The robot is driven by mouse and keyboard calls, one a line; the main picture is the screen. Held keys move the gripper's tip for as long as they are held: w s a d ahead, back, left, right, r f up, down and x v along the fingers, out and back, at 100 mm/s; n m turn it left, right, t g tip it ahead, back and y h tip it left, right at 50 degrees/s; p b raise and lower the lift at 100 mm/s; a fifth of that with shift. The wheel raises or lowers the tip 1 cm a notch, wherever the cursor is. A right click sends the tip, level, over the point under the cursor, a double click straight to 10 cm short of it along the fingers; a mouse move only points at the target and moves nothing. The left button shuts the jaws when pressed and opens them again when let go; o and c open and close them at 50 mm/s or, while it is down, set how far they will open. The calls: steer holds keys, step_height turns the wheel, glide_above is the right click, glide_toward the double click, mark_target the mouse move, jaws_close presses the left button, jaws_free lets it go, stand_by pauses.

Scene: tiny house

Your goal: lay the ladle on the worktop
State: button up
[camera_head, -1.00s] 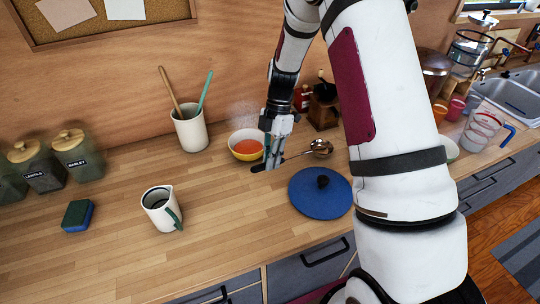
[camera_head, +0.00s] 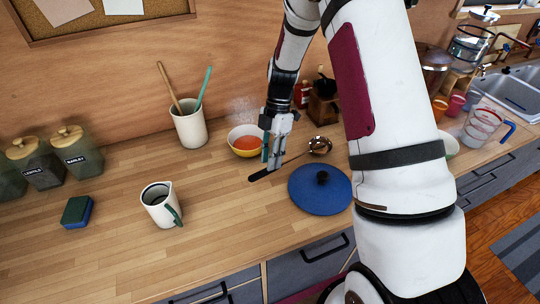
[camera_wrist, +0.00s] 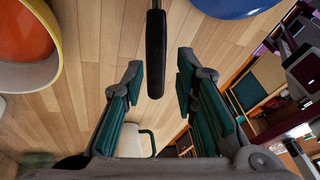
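The ladle has a shiny metal bowl (camera_head: 319,145) and a black handle (camera_head: 262,174). It appears to lie on the wooden worktop (camera_head: 245,220), between the yellow bowl and the blue lid, with its handle end toward the front left. My gripper (camera_head: 271,162) is just above the handle, pointing down. In the wrist view, the fingers of my gripper (camera_wrist: 160,75) are spread, and the black handle end (camera_wrist: 155,50) shows between them with a gap on both sides. The ladle's bowl is outside the wrist view.
A yellow bowl of orange soup (camera_head: 246,142) stands just behind my gripper. A blue lid (camera_head: 321,190) lies to the right. A white jug (camera_head: 160,205) and a utensil crock (camera_head: 190,127) stand to the left. The worktop in front of the gripper is clear.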

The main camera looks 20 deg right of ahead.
steer(key=shift+r, duration=0.1)
step_height(320, 180, up, 19)
steer(key=d+m+t+h, duration=0.1)
steer(key=m+t, duration=0.1)
steer(key=m, duration=0.2)
steer(key=s+a+r+m+t+h, duration=0.1)
steer(key=s+r+m+t, duration=0.2)
steer(key=s+r+m, duration=0.2)
steer(key=s+a+r+m+t+h, duration=0.1)
steer(key=s+a+r+m+t, duration=0.1)
steer(key=s+m, duration=1)
steer(key=s+r+t, duration=0.1)
steer(key=s+r, duration=0.1)
steer(key=s, duration=0.3)
steer(key=shift+s+r+t+b, duration=0.15)
steer(key=shift+r+t+b, duration=0.15)
steer(key=shift+r+b, duration=0.05)
